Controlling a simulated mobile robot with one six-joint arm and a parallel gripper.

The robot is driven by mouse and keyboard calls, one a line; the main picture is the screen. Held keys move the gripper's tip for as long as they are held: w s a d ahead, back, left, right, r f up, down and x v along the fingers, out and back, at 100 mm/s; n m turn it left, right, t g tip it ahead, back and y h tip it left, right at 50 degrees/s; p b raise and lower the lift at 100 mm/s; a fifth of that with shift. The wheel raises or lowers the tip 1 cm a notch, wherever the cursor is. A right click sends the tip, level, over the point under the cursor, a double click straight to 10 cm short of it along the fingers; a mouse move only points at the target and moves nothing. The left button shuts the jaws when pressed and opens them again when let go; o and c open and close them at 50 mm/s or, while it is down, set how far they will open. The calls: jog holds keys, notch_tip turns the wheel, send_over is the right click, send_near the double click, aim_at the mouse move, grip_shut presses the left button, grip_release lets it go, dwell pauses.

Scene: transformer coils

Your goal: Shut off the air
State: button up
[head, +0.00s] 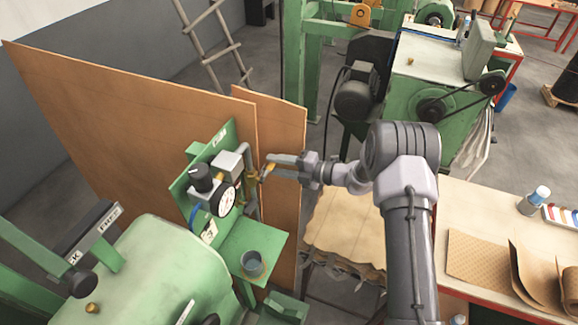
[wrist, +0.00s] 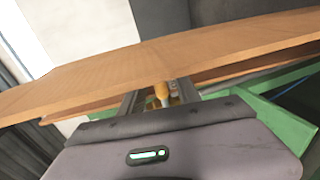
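A green panel (head: 181,190) carries the air unit. It has a black regulator knob (head: 201,178), a round white gauge (head: 227,200) and a grey metal block (head: 231,163). Brass-coloured pipework (head: 251,180) runs at the panel's right side. A small yellow valve handle (head: 267,171) shows at the pipework; it also shows in the wrist view (wrist: 161,91). My gripper (head: 267,165) reaches in from the right with its fingers apart. In the wrist view the handle stands between the two fingers (wrist: 160,97), with a gap on each side. The valve body is mostly hidden.
Large brown boards (head: 130,110) stand behind the panel. A green shelf (head: 265,240) below the gauge holds a grey cup (head: 252,264). A green machine (head: 165,275) fills the lower left. A workbench (head: 480,205) with brown sheets is at the right.

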jog(key=v, duration=1.7)
jog(key=s+a+r+n+g+h+b, duration=0.25)
jog(key=s+n+b, duration=0.25)
jog(key=s+n, duration=0.3)
jog(key=s+a+r+n+g+h+b, duration=0.2)
jog(key=s+a+n+h+b, duration=0.25)
jog(key=n, duration=0.55)
jog(key=s+d+f+n+t+h+b, duration=0.1)
jog(key=s+d+n+t+h+b, duration=0.1)
jog(key=s+n+b, duration=0.3)
jog(key=s+d+f+n+t+h+b, duration=0.2)
jog(key=s+d+n+h+b, duration=0.1)
jog(key=s+n, duration=0.9)
jog(key=shift+s+f+n+h+b, duration=0.2)
jog(key=shift+s+n+h+b, duration=0.1)
jog(key=shift+n+b, duration=0.5)
